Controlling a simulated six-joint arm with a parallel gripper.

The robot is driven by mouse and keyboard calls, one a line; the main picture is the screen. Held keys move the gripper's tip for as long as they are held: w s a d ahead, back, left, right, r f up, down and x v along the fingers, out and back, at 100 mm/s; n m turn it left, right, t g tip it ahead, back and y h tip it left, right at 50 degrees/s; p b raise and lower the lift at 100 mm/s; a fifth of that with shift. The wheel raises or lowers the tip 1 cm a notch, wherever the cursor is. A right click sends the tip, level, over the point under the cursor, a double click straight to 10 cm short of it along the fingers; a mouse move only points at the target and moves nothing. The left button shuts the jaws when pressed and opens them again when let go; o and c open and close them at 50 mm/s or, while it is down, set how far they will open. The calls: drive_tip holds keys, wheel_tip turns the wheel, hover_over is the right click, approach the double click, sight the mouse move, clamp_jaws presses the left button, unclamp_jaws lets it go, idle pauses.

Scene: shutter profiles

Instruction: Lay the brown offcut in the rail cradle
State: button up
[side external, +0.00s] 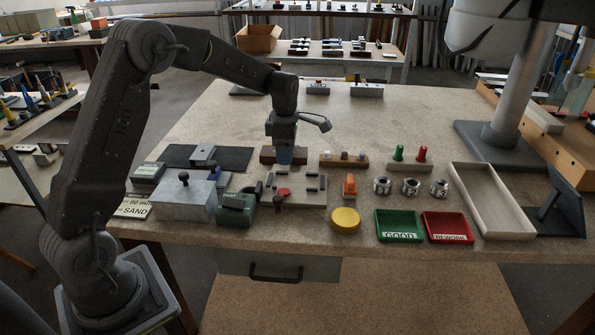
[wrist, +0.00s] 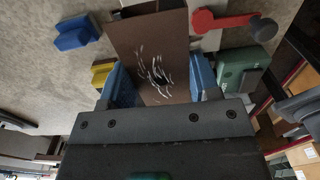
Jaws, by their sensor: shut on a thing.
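The brown offcut (wrist: 150,35) is a flat dark-brown piece with white scratch marks, held between the blue fingers of my gripper (wrist: 160,78). In the side external view my gripper (side external: 285,157) points down and the offcut (side external: 267,155) shows on both sides of the fingers. It is low over the table, behind a light grey plate; I cannot tell whether it touches the table. That plate (side external: 309,200), with several dark upright blocks on it, looks like the rail cradle, but I cannot be sure.
A grey box with a black knob (side external: 184,197) and a green device (side external: 236,209) stand left of the plate. A yellow disc (side external: 345,220), a green tray (side external: 399,226) and a red tray (side external: 447,227) lie in front. A wooden strip with pegs (side external: 343,161) is right of my gripper.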

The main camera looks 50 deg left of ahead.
sight(297, 182)
drive_tip(key=shift+w+d+f, duration=0.9)
drive_tip(key=shift+w+d, duration=0.05)
drive_tip(key=shift+d, duration=0.25)
drive_tip(key=shift+f, duration=2)
drive_tip(key=shift+f, duration=0.4)
drive_tip(key=shift+f, duration=0.2)
drive_tip(key=o, duration=0.9)
drive_tip(key=shift+o, duration=0.2)
